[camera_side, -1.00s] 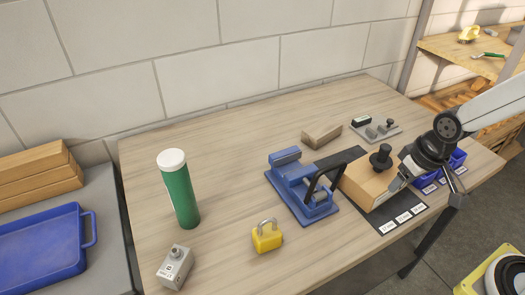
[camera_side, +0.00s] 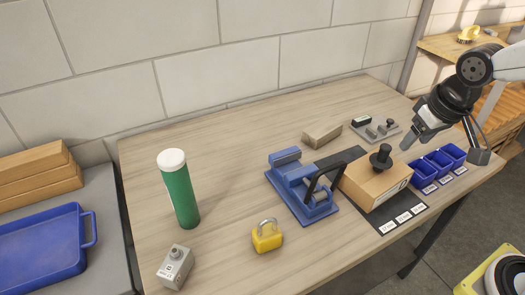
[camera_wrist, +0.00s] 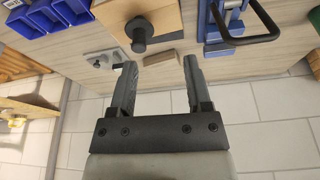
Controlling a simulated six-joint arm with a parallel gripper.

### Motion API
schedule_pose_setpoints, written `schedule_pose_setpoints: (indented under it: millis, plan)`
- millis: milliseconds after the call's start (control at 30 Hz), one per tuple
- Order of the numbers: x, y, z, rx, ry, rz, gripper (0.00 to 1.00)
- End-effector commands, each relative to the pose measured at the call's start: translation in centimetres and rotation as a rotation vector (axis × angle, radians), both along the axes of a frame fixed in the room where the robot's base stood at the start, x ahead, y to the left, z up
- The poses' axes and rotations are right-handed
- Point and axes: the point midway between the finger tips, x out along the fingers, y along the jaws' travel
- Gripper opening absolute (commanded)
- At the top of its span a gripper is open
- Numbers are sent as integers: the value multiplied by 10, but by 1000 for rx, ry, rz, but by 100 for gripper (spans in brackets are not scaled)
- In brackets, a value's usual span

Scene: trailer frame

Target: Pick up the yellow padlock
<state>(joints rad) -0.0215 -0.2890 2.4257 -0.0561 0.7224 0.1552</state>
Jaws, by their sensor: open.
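The yellow padlock (camera_side: 266,237) stands on the wooden table near its front edge, with its grey shackle up, in front of the blue clamp device. It does not show in the wrist view. My gripper (camera_side: 411,142) is above the right part of the table, beyond the cardboard box and far from the padlock. In the wrist view my gripper (camera_wrist: 160,65) has its two fingers spread apart with nothing held between them.
A blue clamp device (camera_side: 289,187), a box with a black knob (camera_side: 373,188) and blue bins (camera_side: 439,163) stand right of the padlock. A green bottle (camera_side: 180,195) and a grey switch box (camera_side: 175,267) stand left. Table around the padlock is clear.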

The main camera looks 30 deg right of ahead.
Motion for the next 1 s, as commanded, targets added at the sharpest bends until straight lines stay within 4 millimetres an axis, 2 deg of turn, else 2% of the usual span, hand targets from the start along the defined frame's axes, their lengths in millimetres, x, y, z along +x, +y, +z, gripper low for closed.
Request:
schedule_pose_setpoints:
  millis: [467,767,1000]
  plan:
    - [33,11,-3,66,-205,-276,63]
    - [56,33,-1,222,-350,-447,63]
    - [69,60,1,401,-418,-554,63]
